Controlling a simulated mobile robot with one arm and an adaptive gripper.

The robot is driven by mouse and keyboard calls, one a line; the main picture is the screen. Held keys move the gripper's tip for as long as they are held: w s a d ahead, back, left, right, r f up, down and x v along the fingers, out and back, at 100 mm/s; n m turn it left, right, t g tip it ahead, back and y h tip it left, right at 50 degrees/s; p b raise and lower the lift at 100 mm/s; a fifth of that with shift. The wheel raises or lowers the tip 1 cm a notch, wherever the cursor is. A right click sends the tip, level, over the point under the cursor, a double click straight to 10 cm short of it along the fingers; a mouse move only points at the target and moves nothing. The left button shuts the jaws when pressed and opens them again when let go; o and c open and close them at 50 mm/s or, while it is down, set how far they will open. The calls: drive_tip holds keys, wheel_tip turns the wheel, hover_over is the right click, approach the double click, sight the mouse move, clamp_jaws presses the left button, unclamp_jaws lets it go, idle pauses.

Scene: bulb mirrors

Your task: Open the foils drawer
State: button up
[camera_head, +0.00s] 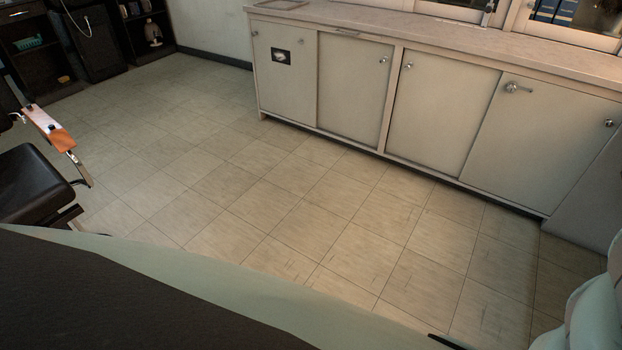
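No drawer that I can pick out as the foils drawer shows in the head view. A long white cabinet (446,119) runs along the right wall, with flat shut door panels and small round metal knobs. Its leftmost panel (285,82) carries a dark picture label (281,57). Dark shelving (32,43) with small items stands at the upper left. My gripper is not in view.
A black salon chair (35,182) with an orange-brown armrest (48,128) is at the left edge. The tiled floor (262,189) between chair and cabinet is clear. A pale counter (420,41) tops the cabinet.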

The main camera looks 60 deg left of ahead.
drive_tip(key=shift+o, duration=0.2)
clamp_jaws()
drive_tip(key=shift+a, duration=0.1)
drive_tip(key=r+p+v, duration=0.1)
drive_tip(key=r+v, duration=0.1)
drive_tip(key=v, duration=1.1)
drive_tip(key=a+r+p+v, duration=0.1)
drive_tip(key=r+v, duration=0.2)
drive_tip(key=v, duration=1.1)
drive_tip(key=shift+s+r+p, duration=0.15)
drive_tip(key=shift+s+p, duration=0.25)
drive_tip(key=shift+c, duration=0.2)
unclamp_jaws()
